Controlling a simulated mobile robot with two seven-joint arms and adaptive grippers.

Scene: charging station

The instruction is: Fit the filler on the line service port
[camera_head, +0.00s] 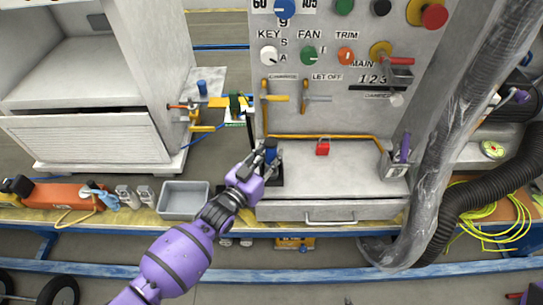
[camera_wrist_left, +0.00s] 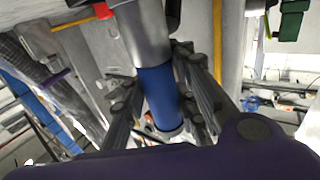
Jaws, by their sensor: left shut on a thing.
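My left gripper (camera_head: 268,158), at the end of the purple arm, is shut on the filler (camera_head: 271,152) in front of the panel's left side. In the left wrist view the filler (camera_wrist_left: 160,92) is a grey metal cylinder with a blue sleeve, held between the two dark fingers. Its upper end runs out of that view. Yellow pipe fittings with a blue cap (camera_head: 202,87) and a green valve (camera_head: 237,103) stand left of the panel, apart from the filler. I cannot tell which fitting is the line service port. My right gripper is not in view.
A dark upright stand (camera_head: 251,128) is close beside the gripper. A red padlock (camera_head: 323,147) is on the grey ledge (camera_head: 345,181). A grey tray (camera_head: 184,200) sits on the bench at left. A thick wrapped hose (camera_head: 457,125) hangs at right.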

